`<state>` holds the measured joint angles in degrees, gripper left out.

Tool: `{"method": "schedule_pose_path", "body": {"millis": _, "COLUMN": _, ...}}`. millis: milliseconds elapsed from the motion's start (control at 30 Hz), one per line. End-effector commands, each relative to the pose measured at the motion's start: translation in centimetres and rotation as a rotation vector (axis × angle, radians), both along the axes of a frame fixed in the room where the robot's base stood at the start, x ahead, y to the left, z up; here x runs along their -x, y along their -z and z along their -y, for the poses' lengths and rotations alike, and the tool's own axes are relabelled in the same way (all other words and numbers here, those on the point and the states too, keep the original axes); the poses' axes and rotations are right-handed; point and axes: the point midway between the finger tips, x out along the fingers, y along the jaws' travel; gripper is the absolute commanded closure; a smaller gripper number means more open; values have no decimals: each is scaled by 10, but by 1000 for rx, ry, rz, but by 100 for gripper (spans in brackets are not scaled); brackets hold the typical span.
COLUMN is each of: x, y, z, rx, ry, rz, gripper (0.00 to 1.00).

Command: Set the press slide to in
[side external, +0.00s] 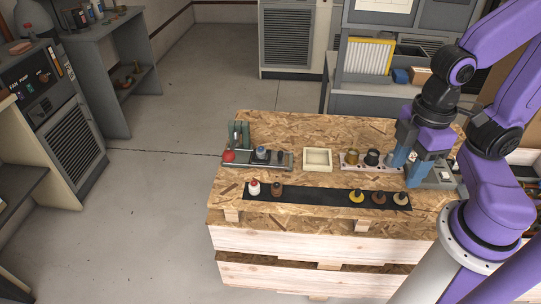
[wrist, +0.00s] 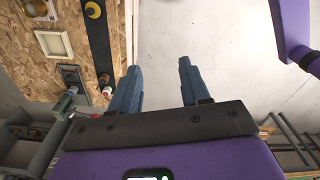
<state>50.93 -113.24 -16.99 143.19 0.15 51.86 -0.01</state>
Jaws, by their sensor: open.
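The likely press is a low grey fixture (side external: 283,164) at the left of the wooden bench top, with grey-green uprights (side external: 240,134) and a red ball knob (side external: 229,156) at its left end. A blue-topped piece (side external: 262,151) stands on its dark middle part. In the wrist view the fixture (wrist: 72,77) shows small at left; its slide position cannot be told. My gripper (side external: 402,172) is at the right end of the bench, well away from that fixture, above a grey block there. In the wrist view my gripper (wrist: 160,68) is open and empty between its blue fingers.
A cream tray (side external: 317,159) and a pale rack with brass and black pieces (side external: 372,160) stand between fixture and gripper. A black strip (side external: 315,196) at the front bears several small knobbed pieces. A grey block (side external: 443,176) is at right.

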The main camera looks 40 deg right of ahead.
Motion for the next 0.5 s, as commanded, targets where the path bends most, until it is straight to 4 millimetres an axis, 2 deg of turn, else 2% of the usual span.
{"method": "schedule_pose_path", "body": {"millis": 167, "x": -30, "y": 6, "z": -14, "rx": -22, "ry": 83, "rz": 9, "gripper": 54}}
{"method": "schedule_pose_path", "body": {"millis": 500, "x": -123, "y": 27, "z": -41, "rx": -91, "ry": 328, "rz": 55, "gripper": 54}}
